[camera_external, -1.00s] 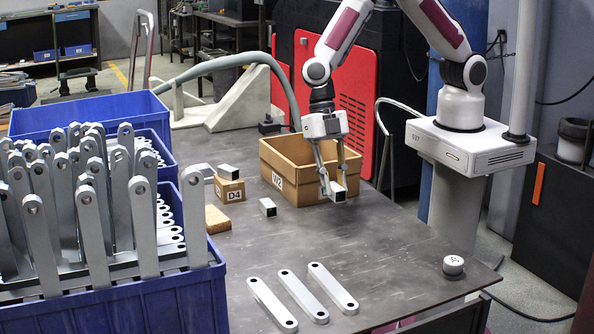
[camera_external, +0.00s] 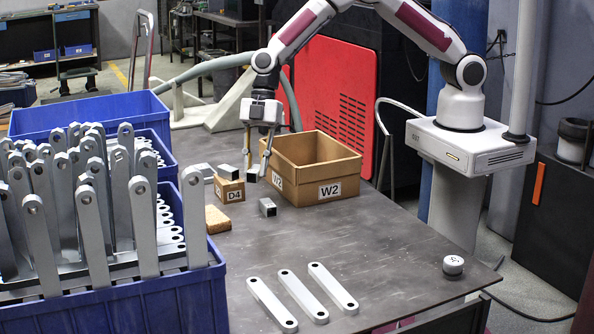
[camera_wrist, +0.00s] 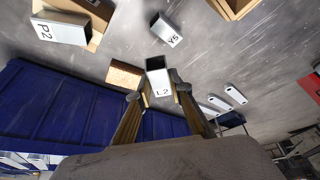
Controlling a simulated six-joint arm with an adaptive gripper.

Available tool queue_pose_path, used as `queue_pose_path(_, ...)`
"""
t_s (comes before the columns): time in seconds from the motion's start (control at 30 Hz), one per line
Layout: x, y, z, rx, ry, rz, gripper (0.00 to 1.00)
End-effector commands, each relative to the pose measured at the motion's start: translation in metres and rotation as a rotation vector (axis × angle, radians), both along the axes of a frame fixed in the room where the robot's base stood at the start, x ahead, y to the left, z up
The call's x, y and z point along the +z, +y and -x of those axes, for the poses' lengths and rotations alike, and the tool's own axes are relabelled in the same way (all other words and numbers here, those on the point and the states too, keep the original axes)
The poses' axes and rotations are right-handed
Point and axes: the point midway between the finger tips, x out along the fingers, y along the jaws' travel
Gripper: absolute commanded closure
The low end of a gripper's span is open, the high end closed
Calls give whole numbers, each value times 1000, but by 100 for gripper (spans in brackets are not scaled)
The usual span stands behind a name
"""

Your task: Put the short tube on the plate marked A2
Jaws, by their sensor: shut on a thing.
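My gripper (camera_external: 256,169) is shut on a short square grey tube (camera_external: 251,176), held above the table beside the W2 box. In the wrist view the held tube (camera_wrist: 159,78) reads L2, with its dark open end showing between the fingertips (camera_wrist: 158,90). A second short tube (camera_external: 267,207), marked Y5 in the wrist view (camera_wrist: 165,30), lies on the table below and right of my gripper. A third tube (camera_external: 228,172), marked P2 in the wrist view (camera_wrist: 58,29), rests on a small D4 cardboard box (camera_external: 231,194). I cannot make out a plate marked A2.
The open W2 cardboard box (camera_external: 329,190) stands right of my gripper. A tan block (camera_external: 217,219) lies left of the Y5 tube. Blue bins (camera_external: 185,297) of brackets fill the left. Three flat bars (camera_external: 302,296) lie in front. The table's right side is mostly clear.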

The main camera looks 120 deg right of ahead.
Motion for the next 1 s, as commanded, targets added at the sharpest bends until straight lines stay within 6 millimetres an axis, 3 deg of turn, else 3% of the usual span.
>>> queue_pose_path(0.03, 1, -17, -7, -50, -2, 1, 100)
queue_pose_path(0.3, 5, -102, -33, -317, -2, 1, 100)
queue_pose_path(0.7, 13, -223, -48, -678, -2, 0, 100)
queue_pose_path(0.9, 16, -266, -46, -806, -1, 1, 100)
queue_pose_path(1.0, 17, -277, -46, -840, -1, 0, 100)
